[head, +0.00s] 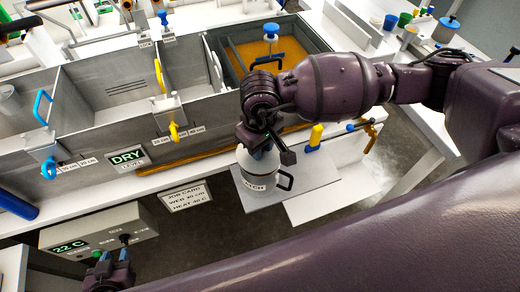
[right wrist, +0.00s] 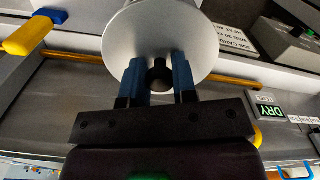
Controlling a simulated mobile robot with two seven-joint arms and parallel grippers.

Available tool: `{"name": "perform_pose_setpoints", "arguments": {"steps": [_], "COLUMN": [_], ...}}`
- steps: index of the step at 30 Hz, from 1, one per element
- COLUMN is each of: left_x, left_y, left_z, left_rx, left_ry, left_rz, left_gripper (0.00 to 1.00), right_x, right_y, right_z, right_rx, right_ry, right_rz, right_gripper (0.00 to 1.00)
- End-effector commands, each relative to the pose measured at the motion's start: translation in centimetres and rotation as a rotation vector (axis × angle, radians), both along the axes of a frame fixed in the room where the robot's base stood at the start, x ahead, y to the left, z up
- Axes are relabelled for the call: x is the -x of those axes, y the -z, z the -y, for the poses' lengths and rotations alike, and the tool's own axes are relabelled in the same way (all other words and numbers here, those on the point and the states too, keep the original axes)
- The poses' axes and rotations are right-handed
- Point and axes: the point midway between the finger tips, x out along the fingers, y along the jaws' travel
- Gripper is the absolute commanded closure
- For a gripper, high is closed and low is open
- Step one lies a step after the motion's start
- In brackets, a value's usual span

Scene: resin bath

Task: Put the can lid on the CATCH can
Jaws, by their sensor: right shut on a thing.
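The CATCH can (head: 254,186), a pale can with a black side handle, stands upright on a light grey board. My right gripper (head: 263,152) is directly above it, pointing down. In the right wrist view, its blue fingers (right wrist: 159,80) are shut on the black knob (right wrist: 159,72) of the round grey can lid (right wrist: 160,35). The lid is over the can's top; whether it touches the rim cannot be told. The can is hidden behind the lid in the right wrist view. My left gripper (head: 112,262) is at the lower left, with its blue fingers apart and empty.
The grey board (head: 315,178) extends right of the can. Behind are grey tanks (head: 110,85), one holding amber liquid (head: 268,50), and a DRY display (head: 127,157). A control box (head: 80,238) reading 22 C is beside my left gripper.

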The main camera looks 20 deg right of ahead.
Motion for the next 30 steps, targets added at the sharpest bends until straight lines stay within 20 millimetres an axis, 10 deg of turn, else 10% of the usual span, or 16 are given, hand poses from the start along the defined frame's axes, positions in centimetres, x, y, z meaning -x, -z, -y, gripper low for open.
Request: {"name": "perform_pose_setpoints", "arguments": {"steps": [11,12,16,30], "left_x": [0.3,0.4,0.6,0.4], "left_y": [0.1,0.1,0.2,0.4], "left_z": [0.0,0.0,-0.1,0.0], "left_rx": [0.000,0.001,0.000,0.001], "left_ry": [-0.002,-0.003,-0.004,-0.003], "left_rz": [-0.006,-0.008,-0.012,-0.010], "left_gripper": [0.65,0.65,0.65,0.65], "right_x": [0.0,0.0,0.0,-0.1], "right_y": [2.2,2.2,2.2,0.6], "right_z": [0.0,0.0,0.0,0.0], "right_rx": [0.000,0.000,0.000,-0.002], "right_ry": [0.000,0.000,0.000,-0.002], "right_rz": [0.000,-0.001,-0.001,0.002], "right_gripper": [0.97,0.68,0.48,0.48]}}
